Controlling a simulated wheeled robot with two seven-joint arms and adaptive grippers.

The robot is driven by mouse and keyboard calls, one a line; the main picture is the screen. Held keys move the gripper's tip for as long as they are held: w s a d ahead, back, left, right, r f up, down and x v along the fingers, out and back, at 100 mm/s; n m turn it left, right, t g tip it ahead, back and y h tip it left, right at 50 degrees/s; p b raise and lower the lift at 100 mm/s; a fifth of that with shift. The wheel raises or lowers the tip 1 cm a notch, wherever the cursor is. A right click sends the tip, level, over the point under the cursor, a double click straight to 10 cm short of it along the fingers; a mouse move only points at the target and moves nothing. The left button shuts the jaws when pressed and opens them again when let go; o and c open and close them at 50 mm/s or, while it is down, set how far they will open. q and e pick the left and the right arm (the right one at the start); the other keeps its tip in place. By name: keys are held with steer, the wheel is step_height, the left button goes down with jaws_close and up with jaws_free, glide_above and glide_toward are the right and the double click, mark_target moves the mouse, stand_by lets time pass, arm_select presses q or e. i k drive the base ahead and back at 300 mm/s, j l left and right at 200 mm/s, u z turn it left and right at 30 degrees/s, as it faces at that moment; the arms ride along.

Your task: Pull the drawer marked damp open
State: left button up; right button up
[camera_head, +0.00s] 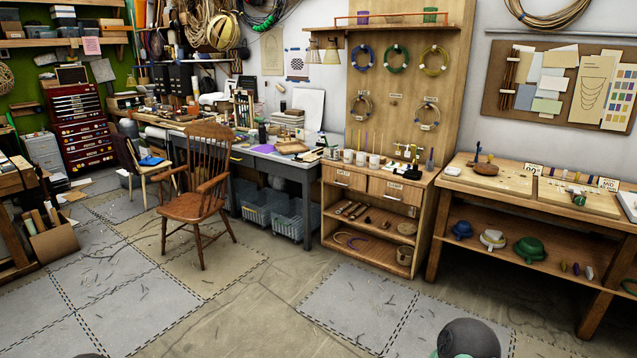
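A wooden cabinet (427,224) stands against the wall right of centre, with two drawers side by side under its top. The left drawer (344,179) and the right drawer (397,191) each have a small label and a dark handle on the front. Both drawers look shut. The labels are too small to read surely, so I cannot tell which one says damp. Neither of my grippers is in view. A dark rounded part of my own body shows at the bottom right, and a sliver of another at the bottom left.
Cups and small tools stand on the cabinet top; open shelves below hold small items. A wooden chair (199,205) stands left of the cabinet, before a grey desk (304,169). A workbench (455,187) stands close on its right. The floor before the cabinet is clear.

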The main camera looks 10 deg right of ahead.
mark_target(409, 194)
steer(key=i+z, duration=0.1)
steer(key=i, duration=1.15)
steer(key=i+j, duration=0.2)
steer(key=i, duration=1)
steer(key=i+l+z, duration=0.1)
steer(key=i+z, duration=0.2)
steer(key=i, duration=0.8)
steer(key=i+j+z, duration=0.15)
steer(key=i+z, duration=0.15)
steer(key=i, duration=0.8)
